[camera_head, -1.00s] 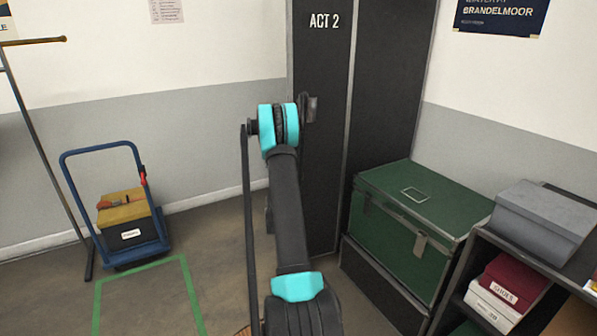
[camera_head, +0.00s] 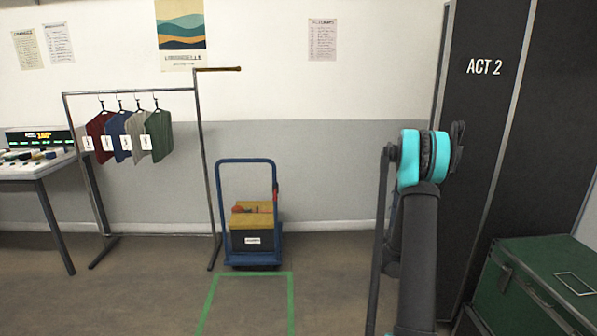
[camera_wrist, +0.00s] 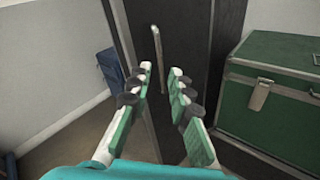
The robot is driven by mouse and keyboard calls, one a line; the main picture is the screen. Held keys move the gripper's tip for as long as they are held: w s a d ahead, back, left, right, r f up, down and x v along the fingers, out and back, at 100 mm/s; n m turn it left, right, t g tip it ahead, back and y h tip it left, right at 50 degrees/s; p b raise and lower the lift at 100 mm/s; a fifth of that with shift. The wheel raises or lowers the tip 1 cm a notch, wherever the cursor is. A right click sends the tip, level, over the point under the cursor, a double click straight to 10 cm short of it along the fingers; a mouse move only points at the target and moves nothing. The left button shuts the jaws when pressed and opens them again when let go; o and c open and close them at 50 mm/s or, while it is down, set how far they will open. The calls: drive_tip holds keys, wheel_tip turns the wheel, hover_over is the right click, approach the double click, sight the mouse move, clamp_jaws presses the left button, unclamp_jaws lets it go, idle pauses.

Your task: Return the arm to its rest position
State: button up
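My arm rises at the right of the head view, in front of the dark ACT 2 cabinet (camera_head: 484,110). Its elbow joint with teal covers is near the cabinet's left edge. My gripper (camera_wrist: 161,72) shows in the wrist view with its two green-padded fingers apart and nothing between them. Beyond the fingertips is the dark cabinet front with a long upright handle (camera_wrist: 158,45). The gap between fingertips and cabinet is hard to judge. In the head view the gripper is mostly hidden behind the arm.
A green trunk (camera_head: 530,290) stands at the lower right; it also shows in the wrist view (camera_wrist: 262,100). A blue trolley (camera_head: 250,262) carries a dark box (camera_head: 252,240). A green floor outline (camera_head: 291,300) lies before it. A clothes rack (camera_head: 205,150) and console table (camera_head: 30,172) stand left.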

drive_tip(key=s+a+r+m+g+y, duration=0.3)
drive_tip(key=s+a+r+m+y, duration=0.1)
drive_tip(key=s+a+m, duration=0.9)
drive_tip(key=s+a+f+m+g+y, duration=0.1)
drive_tip(key=s+a+f+m+y, duration=0.1)
drive_tip(key=s+a, duration=0.5)
drive_tip(key=s+a+f+m+g+y, duration=0.1)
drive_tip(key=s+a+f+m+y, duration=0.1)
drive_tip(key=s+a, duration=0.5)
drive_tip(key=s+a+f+m+g+y, duration=0.2)
drive_tip(key=s+a+m+y, duration=0.2)
drive_tip(key=s, duration=0.9)
drive_tip(key=a+m, duration=0.1)
drive_tip(key=a, duration=0.2)
drive_tip(key=shift+f, duration=0.25)
